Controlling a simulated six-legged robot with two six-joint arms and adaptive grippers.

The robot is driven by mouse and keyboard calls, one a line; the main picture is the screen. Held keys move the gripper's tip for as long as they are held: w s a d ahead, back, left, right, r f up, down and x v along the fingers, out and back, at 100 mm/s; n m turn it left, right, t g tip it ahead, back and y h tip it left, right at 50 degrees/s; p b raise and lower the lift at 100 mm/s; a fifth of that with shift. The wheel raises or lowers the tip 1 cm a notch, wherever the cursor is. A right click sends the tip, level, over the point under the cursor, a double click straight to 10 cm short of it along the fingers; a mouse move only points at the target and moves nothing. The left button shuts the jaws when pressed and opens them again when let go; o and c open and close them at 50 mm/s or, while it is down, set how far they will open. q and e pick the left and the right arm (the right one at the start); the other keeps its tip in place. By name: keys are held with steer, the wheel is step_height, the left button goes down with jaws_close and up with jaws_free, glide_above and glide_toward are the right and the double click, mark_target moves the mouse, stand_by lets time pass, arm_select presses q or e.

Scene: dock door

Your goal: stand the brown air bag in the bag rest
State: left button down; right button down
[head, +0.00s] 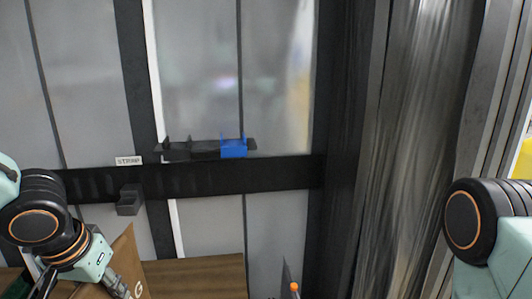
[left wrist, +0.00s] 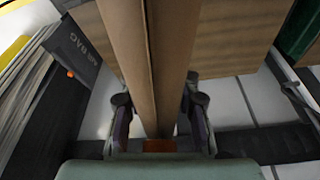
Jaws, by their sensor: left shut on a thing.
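In the left wrist view the brown bag (left wrist: 148,50) runs up between my fingers. My left gripper (left wrist: 158,110) is shut on it. A dark grey panel (left wrist: 88,40), with upside-down lettering that seems to read AIR BAG, stands left of the bag, apart from it; it looks like the bag rest. In the head view a dark upright edge (head: 287,272) with an orange tip seems to be the same thing. My right gripper is out of view.
A wooden surface (head: 195,278) lies low in the middle. A dark rail (head: 190,180) crosses the door panels, with a STRAP label (head: 128,161), a black holder (head: 190,150) and a blue clip (head: 234,148). A grey pleated curtain (head: 415,130) hangs at the right.

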arm_select(q)
steer(key=w+d+r+b, duration=0.3)
steer(key=w+d, duration=0.8)
steer(key=d, duration=0.1)
steer(key=shift+w+r+b, duration=0.2)
steer(key=shift+b, duration=0.15)
steer(key=shift+a, duration=0.1)
steer(key=shift+d, duration=0.2)
